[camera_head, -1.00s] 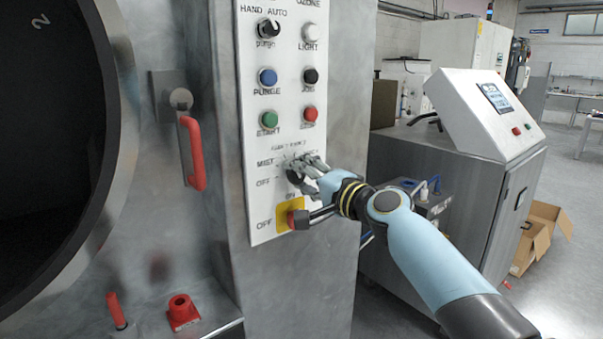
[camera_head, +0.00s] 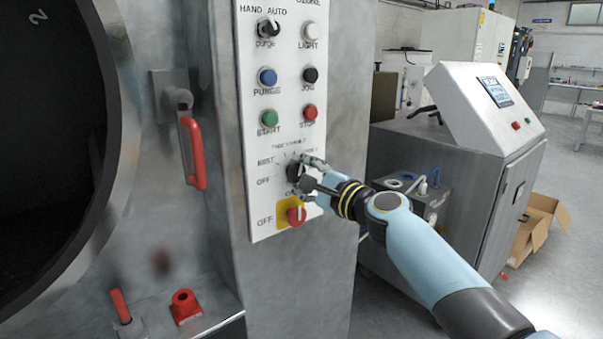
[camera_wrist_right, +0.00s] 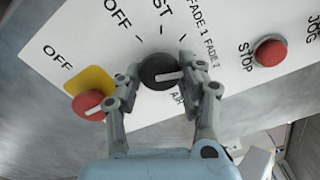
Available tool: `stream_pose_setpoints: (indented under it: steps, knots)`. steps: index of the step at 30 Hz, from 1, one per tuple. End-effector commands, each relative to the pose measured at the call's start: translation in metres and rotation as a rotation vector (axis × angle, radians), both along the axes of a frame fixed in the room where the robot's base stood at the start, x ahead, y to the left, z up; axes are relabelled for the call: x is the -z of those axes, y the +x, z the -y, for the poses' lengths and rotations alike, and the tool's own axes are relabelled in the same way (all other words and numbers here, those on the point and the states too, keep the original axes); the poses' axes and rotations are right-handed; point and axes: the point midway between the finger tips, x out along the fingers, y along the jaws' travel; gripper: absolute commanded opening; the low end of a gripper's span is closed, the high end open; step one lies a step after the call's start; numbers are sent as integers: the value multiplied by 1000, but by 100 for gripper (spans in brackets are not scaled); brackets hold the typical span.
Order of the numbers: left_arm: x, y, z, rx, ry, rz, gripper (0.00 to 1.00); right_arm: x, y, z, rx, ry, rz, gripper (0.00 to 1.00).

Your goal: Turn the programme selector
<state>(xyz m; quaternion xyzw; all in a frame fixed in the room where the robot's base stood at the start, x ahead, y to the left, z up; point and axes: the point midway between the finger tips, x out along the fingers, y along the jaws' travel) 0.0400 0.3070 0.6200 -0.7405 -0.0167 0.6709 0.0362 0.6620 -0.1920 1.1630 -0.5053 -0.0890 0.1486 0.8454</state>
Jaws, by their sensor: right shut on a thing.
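The programme selector is a round black knob (camera_head: 293,172) with a white pointer line, low on the white control panel (camera_head: 258,139). In the right wrist view the knob (camera_wrist_right: 157,72) sits between the two fingers, its line pointing toward the right finger. Labels reading OFF, FADE and AIR are around it. My right gripper (camera_head: 306,175) is at the panel, its fingers shut on the selector knob from both sides; it also shows in the right wrist view (camera_wrist_right: 158,90). The fingers partly hide the knob and its labels in the head view. My left gripper is not in view.
A red knob on a yellow plate (camera_head: 283,217) is just below the selector; the left finger is close to it in the wrist view. Green start (camera_head: 269,120) and red stop (camera_head: 309,113) buttons are above. A red door handle (camera_head: 196,155) stands to the left.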

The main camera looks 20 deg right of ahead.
Motion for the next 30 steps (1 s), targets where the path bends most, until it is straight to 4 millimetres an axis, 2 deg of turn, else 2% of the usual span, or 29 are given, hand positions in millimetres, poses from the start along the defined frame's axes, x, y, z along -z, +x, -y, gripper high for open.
stream_pose_setpoints:
  steps: [17,18,21,23,30]
  knots:
    - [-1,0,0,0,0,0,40,3,-1,0,0,28,-14,6]
    - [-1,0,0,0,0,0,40,3,-1,0,0,28,-14,42]
    - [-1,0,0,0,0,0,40,2,-1,0,0,27,-14,55]
    - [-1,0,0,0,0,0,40,2,0,0,-1,27,-13,61]
    - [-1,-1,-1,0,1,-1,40,1,-1,0,0,28,-12,61]
